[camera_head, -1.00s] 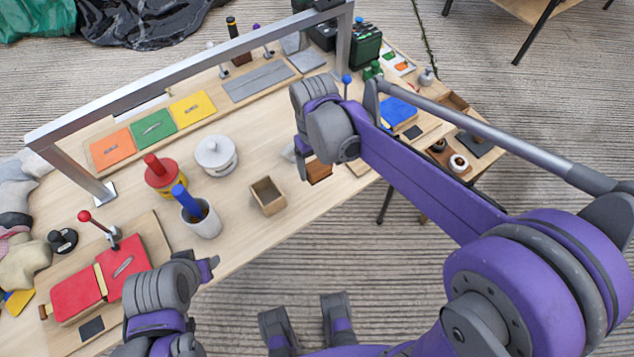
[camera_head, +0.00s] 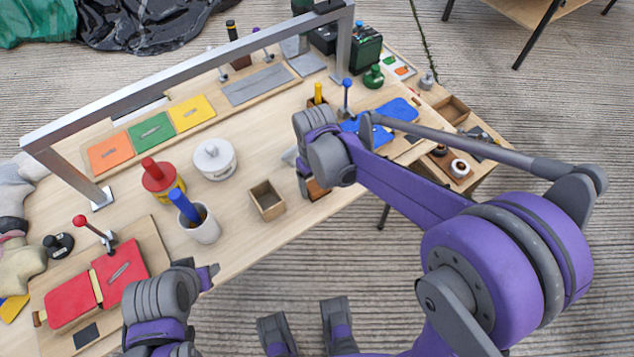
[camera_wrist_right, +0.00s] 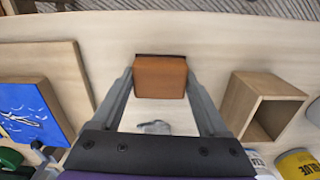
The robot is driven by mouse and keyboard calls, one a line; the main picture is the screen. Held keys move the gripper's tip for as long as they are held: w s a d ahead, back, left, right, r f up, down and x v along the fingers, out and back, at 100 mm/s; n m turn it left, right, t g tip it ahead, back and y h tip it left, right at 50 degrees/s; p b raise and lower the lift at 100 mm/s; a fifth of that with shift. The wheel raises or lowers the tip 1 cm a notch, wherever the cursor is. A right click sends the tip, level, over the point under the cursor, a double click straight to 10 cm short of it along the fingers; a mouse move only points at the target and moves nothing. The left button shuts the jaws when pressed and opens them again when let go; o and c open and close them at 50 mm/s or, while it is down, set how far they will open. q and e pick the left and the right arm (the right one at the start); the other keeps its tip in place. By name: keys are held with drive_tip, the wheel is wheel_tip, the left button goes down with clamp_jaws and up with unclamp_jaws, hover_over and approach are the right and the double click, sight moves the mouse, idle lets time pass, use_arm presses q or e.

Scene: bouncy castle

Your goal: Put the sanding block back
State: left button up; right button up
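The sanding block appears to be the orange-brown block (camera_wrist_right: 161,77) with a dark edge in the right wrist view. It also shows in the head view (camera_head: 316,190), partly hidden by my right gripper. My right gripper (camera_wrist_right: 160,72) has one finger along each side of the block, with no clear gap, so it looks shut on it. The block is over the light wooden table (camera_head: 255,228) near its front edge; whether it is lifted or resting I cannot tell. My left gripper (camera_head: 207,276) is at the lower left, away from the block; its opening is unclear.
An open wooden box (camera_head: 267,200) stands left of the block. A white cup (camera_head: 200,224), a red-topped tin (camera_head: 160,183) and a white pot (camera_head: 214,158) stand further left. Blue panels (camera_head: 395,110) lie to the right. A metal frame (camera_head: 190,75) spans the back.

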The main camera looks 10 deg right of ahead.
drive_tip(key=o, duration=0.3)
drive_tip(key=shift+f, duration=0.15)
drive_tip(key=shift+s, duration=0.15)
use_arm(q)
drive_tip(key=shift+r+p, duration=0.25)
drive_tip(key=shift+p, duration=0.05)
use_arm(e)
drive_tip(key=shift+r, duration=0.35)
use_arm(q)
drive_tip(key=shift+w+r+p, duration=0.1)
drive_tip(key=shift+r+p, duration=0.75)
drive_tip(key=shift+r, duration=0.05)
use_arm(e)
wheel_tip(320, 180, up, 12)
drive_tip(key=s+d+f+m+t, duration=0.1)
drive_tip(key=s+d+f+t, duration=0.1)
drive_tip(key=s, duration=0.6)
drive_tip(key=s+d+f+m+t, duration=0.2)
drive_tip(key=s+d+f+t, duration=0.1)
drive_tip(key=s, duration=0.4)
drive_tip(key=shift+s+d+f, duration=0.4)
drive_tip(key=shift+d, duration=0.5)
